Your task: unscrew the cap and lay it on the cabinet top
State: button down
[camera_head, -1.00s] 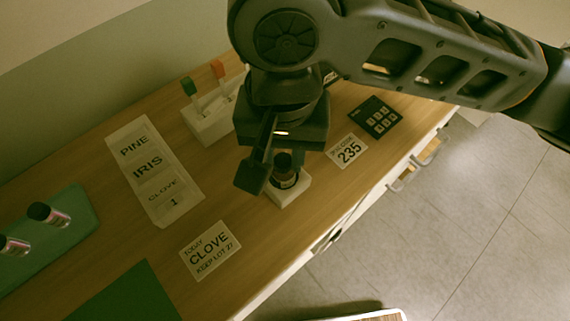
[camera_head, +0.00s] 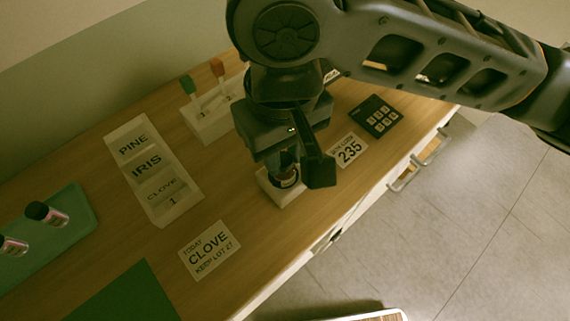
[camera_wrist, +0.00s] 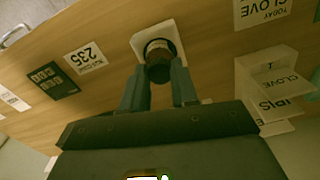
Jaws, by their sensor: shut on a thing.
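A small dark bottle (camera_head: 287,180) with a pale label stands upright in a white block (camera_head: 292,197) on the wooden cabinet top (camera_head: 240,205). My gripper (camera_head: 293,162) is over it, pointing down, with one finger in front and to the right of the bottle. In the wrist view, the fingers of my gripper (camera_wrist: 158,88) are on both sides of the dark cap (camera_wrist: 158,73), shut on it. The cap is at the bottle's top; whether its thread is loose I cannot tell. In the head view the gripper mostly hides the cap.
A CLOVE card (camera_head: 210,249) lies left of the block; a 235 card (camera_head: 349,150) and a keypad (camera_head: 374,116) lie right. A sign strip (camera_head: 148,165), a stand with green and red markers (camera_head: 208,122) and a teal tray (camera_head: 80,222) with bottles are farther left. Bare wood lies between.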

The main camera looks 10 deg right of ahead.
jog(key=n, duration=0.5)
jog(key=shift+b, duration=0.4)
jog(key=n+b, duration=0.1)
jog(key=n, duration=0.5)
jog(key=c, duration=1)
grip_release()
jog(key=shift+r, duration=0.15)
